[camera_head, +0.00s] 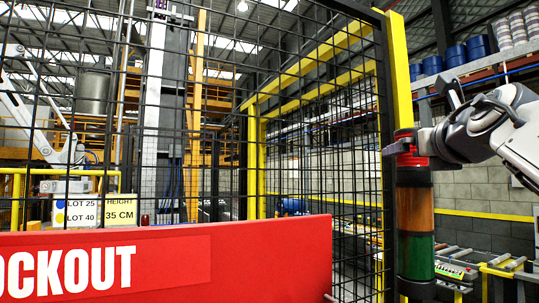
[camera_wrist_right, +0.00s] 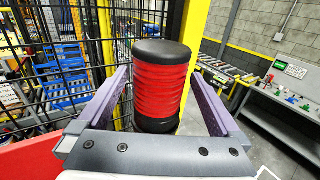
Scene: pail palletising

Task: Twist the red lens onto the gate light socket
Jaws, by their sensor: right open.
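The red lens (camera_wrist_right: 160,88) is a ribbed red cylinder with a black cap and a black band below it. In the right wrist view it stands upright between the fingers of my right gripper (camera_wrist_right: 160,75), with gaps visible on both sides. In the head view the red lens (camera_head: 404,135) shows only partly at the top of the gate light, above its amber section (camera_head: 414,208) and green section (camera_head: 415,256). My right gripper (camera_head: 408,147) is open around it and hides part of it. The socket joint is hidden, so I cannot tell how the lens is seated. My left gripper is not in view.
A black mesh fence (camera_head: 290,110) with a yellow post (camera_head: 398,70) stands beside the light. A red lockout board (camera_head: 270,262) crosses the lower left. A grey workbench (camera_wrist_right: 290,122) with small items and a roller conveyor (camera_wrist_right: 222,72) lie to the right.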

